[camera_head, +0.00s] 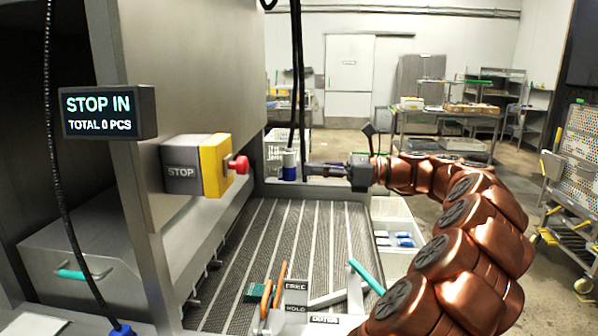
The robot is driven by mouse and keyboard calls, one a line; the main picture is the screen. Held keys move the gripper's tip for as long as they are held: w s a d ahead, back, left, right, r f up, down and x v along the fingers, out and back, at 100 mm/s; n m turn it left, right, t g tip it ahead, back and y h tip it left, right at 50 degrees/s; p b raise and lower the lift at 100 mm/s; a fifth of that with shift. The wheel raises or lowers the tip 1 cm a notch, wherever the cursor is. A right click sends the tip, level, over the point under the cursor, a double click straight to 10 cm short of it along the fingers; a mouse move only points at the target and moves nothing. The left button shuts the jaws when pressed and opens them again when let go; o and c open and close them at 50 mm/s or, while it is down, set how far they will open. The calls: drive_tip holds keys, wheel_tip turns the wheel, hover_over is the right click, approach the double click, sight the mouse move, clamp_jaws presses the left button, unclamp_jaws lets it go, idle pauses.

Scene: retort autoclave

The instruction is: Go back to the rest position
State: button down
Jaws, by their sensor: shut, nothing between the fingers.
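My gripper (312,171) is in the middle of the camera_head view, at the end of my copper-coloured arm. It points left and its fingers are shut with nothing seen between them. It is above the far end of the ribbed conveyor surface (300,235), close to a white and blue cylinder (290,165) hanging on black cables. I cannot tell whether the fingertips touch the cylinder. A red stop button (238,165) on a yellow box (214,166) is to the left of the gripper, apart from it.
A display (108,112) reads "STOP IN, TOTAL 0 PCS". A white bin (398,262) with blue-and-white items stands right of the conveyor. Tools with orange handles (273,290) and a teal-handled tool (366,278) are near the front. A cart (575,190) stands far right. Open floor lies behind.

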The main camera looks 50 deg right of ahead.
drive_tip(key=shift+s+d, duration=0.2)
drive_tip(key=shift+s, duration=0.1)
idle(0.4)
drive_tip(key=w+a+f+n+g+y, duration=0.1)
drive_tip(key=w+a+f+n+g, duration=0.2)
drive_tip(key=a, duration=0.7)
drive_tip(key=w+a+f+n+g, duration=0.1)
drive_tip(key=w+a+n+g, duration=0.2)
drive_tip(key=a, duration=0.8)
drive_tip(key=s+a+f+n+g+h, duration=0.1)
drive_tip(key=s+a+f+n+g, duration=0.15)
drive_tip(key=a, duration=0.35)
drive_tip(key=s+a+f+n+g, duration=0.2)
drive_tip(key=a+f+n+g, duration=0.15)
drive_tip(key=a, duration=0.35)
drive_tip(key=s+a+f+n+g+h, duration=0.2)
drive_tip(key=s+a+f+n+h, duration=0.15)
drive_tip(key=s+f+n, duration=0.35)
drive_tip(key=s+a+f+n+g+h, duration=0.2)
drive_tip(key=s+a+f+n+h, duration=0.15)
drive_tip(key=s+f, duration=0.4)
drive_tip(key=s+d+f+n+h, duration=0.3)
drive_tip(key=s+d+n+h, duration=0.1)
drive_tip(key=s, duration=0.4)
drive_tip(key=shift+s+d+n, duration=0.2)
drive_tip(key=shift+d+n, duration=0.3)
drive_tip(key=shift+n, duration=0.45)
